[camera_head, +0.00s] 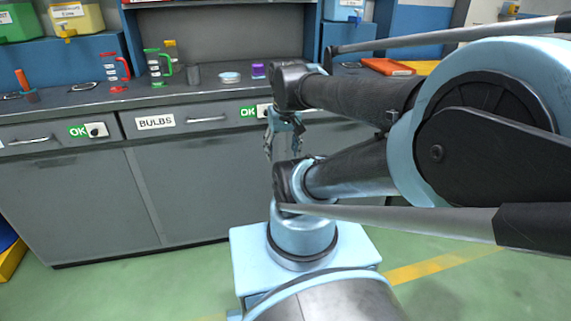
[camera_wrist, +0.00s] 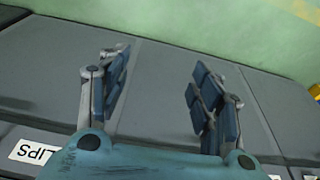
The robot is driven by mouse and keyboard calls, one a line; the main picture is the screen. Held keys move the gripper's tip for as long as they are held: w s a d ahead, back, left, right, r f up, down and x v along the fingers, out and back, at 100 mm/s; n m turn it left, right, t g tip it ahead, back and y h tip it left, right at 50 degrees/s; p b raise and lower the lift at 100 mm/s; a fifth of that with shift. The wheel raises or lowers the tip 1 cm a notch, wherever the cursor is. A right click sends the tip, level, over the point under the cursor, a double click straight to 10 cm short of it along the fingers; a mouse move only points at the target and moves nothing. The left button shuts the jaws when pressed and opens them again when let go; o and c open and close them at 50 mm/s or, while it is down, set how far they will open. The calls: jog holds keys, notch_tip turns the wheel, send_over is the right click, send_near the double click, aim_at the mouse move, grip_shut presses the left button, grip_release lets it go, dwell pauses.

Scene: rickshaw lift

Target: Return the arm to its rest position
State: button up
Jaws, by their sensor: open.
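My gripper (camera_head: 283,140) hangs in front of the grey cabinet (camera_head: 85,205), below the level of the worktop, with its fingers pointing down. The wrist view shows my gripper (camera_wrist: 158,95) with its two blue-grey fingers wide apart and nothing between them. My arm fills the right half of the head view, folded, and hides part of the counter. In the wrist view, cabinet fronts (camera_wrist: 155,70) and the green floor (camera_wrist: 215,30) lie beyond the fingers. Whether the fingers touch the cabinet cannot be told; they look apart from it.
A red tray (camera_head: 387,66) lies further right. Drawer handles (camera_head: 206,119) jut out. Green floor (camera_head: 130,285) is free at left.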

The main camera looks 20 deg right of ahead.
jog(key=s+f, duration=0.3)
jog(key=shift+d+f, duration=0.2)
jog(key=shift+f, duration=0.1)
jog(key=shift+w+f, duration=0.2)
jog(key=shift+w, duration=0.25)
dwell(0.5)
